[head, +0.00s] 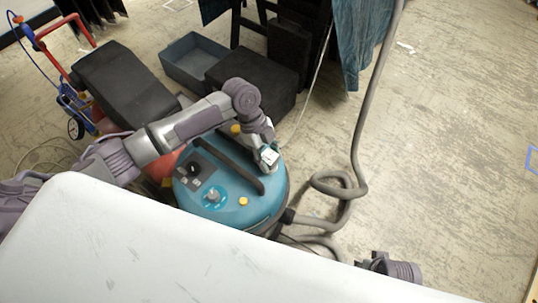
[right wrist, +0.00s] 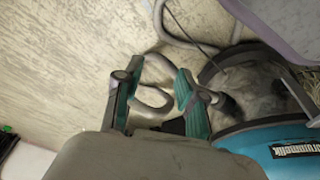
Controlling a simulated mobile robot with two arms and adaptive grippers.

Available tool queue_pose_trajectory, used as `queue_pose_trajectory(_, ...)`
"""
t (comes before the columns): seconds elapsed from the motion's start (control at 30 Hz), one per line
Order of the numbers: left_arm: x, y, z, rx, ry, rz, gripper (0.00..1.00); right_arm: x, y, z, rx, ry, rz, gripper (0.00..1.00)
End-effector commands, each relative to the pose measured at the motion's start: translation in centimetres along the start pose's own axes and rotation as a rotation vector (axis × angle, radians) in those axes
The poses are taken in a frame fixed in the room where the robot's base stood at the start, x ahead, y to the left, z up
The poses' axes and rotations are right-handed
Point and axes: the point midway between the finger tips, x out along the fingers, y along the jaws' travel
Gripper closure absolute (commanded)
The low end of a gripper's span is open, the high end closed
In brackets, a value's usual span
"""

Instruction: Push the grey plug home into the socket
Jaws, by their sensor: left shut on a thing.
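My left gripper (head: 268,157) is over the right part of the top of a round teal vacuum cleaner (head: 225,190), beside its dark handle. It is shut on a small pale grey thing, which I take for the grey plug; the fingers hide most of it. I cannot make out the socket or whether the plug touches it. My right gripper (right wrist: 160,98) is open in the right wrist view, its teal-padded fingers apart with nothing between them. The vacuum cleaner also shows there at the lower right (right wrist: 275,145).
A grey hose (head: 362,120) joins the vacuum's right side, loops on the floor and rises to the top. Dark cases (head: 125,85), a grey bin (head: 190,58) and a red-blue trolley (head: 62,75) stand behind.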

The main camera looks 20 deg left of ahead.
Motion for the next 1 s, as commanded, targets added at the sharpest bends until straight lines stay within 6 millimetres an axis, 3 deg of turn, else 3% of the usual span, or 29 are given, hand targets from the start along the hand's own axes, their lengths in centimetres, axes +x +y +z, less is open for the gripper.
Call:
queue_pose_trajectory(0.37,0.6,0.1,0.2,0.0,-0.001,0.002,0.88,-0.8,0.0,0.1,0.001,-0.003,0.0,0.6)
queue_pose_trajectory(0.4,0.6,0.1,0.2,0.0,-0.001,0.002,0.46,-0.9,0.0,0.0,0.001,0.0,0.0,0.6)
queue_pose_trajectory(0.53,0.5,0.1,0.2,0.0,0.0,0.002,0.25,-1.1,0.0,-0.2,0.001,0.005,0.0,0.6)
queue_pose_trajectory(0.87,0.3,0.0,0.2,0.0,0.0,0.001,0.24,-0.8,0.3,-0.4,-0.002,0.005,0.005,0.6)
queue_pose_trajectory(1.0,-0.9,0.0,0.3,0.0,-0.002,-0.001,0.24,-0.8,0.2,-0.4,-0.002,0.005,0.003,0.6)
